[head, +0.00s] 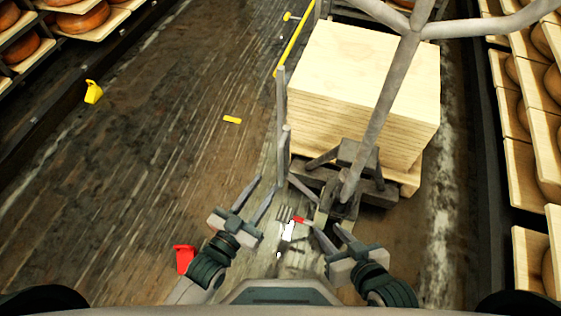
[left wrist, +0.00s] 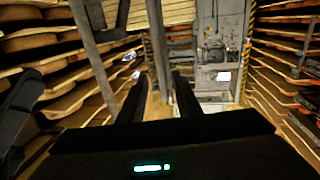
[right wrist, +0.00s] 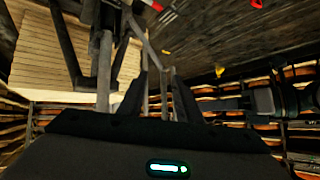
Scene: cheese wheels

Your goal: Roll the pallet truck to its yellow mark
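The pallet truck (head: 357,157) is grey, with its long handle (head: 382,105) rising towards the top right of the head view. It carries a stack of pale boards (head: 365,60). A small flat yellow mark (head: 232,119) lies on the floor left of the truck. A longer yellow bar (head: 293,46) shows behind the upright posts at the stack's left. My left gripper (head: 265,184) is open and empty, left of the truck's near end. My right gripper (head: 325,228) is open just in front of the truck; I cannot tell whether it touches it.
Cheese shelves (head: 525,190) line the right side, and more shelves (head: 60,35) stand at the upper left. A yellow tag-like object (head: 93,91) and a red one (head: 185,258) show at the left. Dark plank floor (head: 150,160) is open left of the truck.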

